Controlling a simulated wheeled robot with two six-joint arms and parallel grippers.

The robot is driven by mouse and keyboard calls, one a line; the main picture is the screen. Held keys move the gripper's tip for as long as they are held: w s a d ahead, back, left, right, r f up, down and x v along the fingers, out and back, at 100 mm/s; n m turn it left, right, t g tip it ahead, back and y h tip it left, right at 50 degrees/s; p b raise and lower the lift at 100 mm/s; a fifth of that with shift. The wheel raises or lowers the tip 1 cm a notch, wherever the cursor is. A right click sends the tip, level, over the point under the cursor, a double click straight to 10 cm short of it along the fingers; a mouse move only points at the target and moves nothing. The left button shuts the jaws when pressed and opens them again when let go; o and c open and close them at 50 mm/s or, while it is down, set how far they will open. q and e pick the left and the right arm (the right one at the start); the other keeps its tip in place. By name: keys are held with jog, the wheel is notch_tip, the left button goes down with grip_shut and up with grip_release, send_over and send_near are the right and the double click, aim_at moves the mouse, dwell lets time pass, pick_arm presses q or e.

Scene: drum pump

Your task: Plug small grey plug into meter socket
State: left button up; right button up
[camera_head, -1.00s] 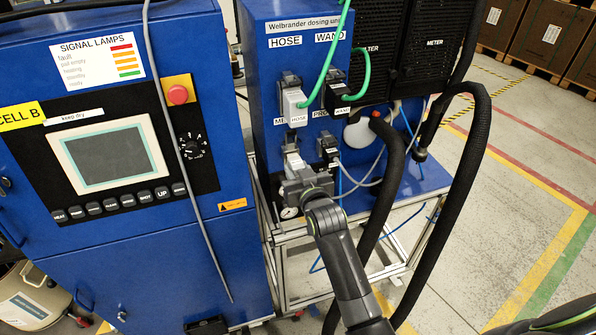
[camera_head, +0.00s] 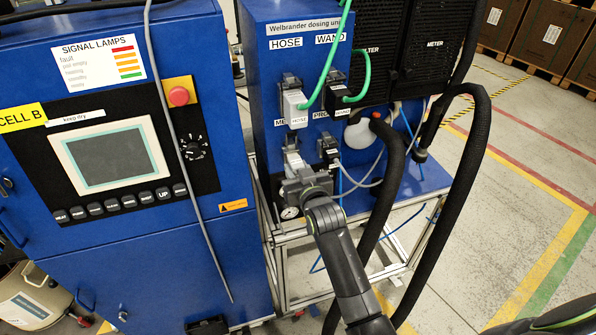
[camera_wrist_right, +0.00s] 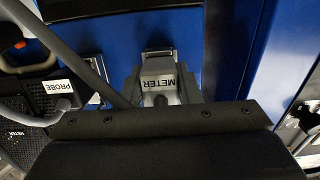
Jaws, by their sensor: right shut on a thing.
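The small grey plug (camera_head: 292,160) is at the meter socket (camera_head: 290,141), in the lower left of the dosing unit's front panel. In the right wrist view the plug (camera_wrist_right: 167,84) carries a METER label and sits up against the socket's metal frame (camera_wrist_right: 158,52). I cannot tell how deep it is seated. My right gripper (camera_head: 297,180) is shut on the plug from below and in front. My left gripper is not in view.
A black plug labelled PROBE (camera_head: 329,150) is close on the right. Above are the grey HOSE plug (camera_head: 295,108) and black WAND plug (camera_head: 338,98), with green cables. A grey cable hangs before the blue cabinet (camera_head: 190,262). Thick black hoses (camera_head: 470,190) loop at right.

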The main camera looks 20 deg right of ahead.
jog(key=shift+w+r, duration=0.1)
jog(key=shift+w, duration=0.4)
dwell(0.8)
jog(key=o, duration=1.2)
jog(key=shift+w, duration=0.1)
jog(key=shift+s+r+p, duration=0.1)
jog(key=shift+s+p, duration=0.6)
jog(key=shift+s, duration=0.05)
jog(key=s+p, duration=0.1)
jog(key=s, duration=0.1)
jog(key=s+p, duration=0.1)
jog(key=s, duration=0.2)
jog(key=s+r+p, duration=0.1)
jog(key=s, duration=0.1)
jog(key=shift+s+d, duration=0.1)
jog(key=shift+s, duration=0.15)
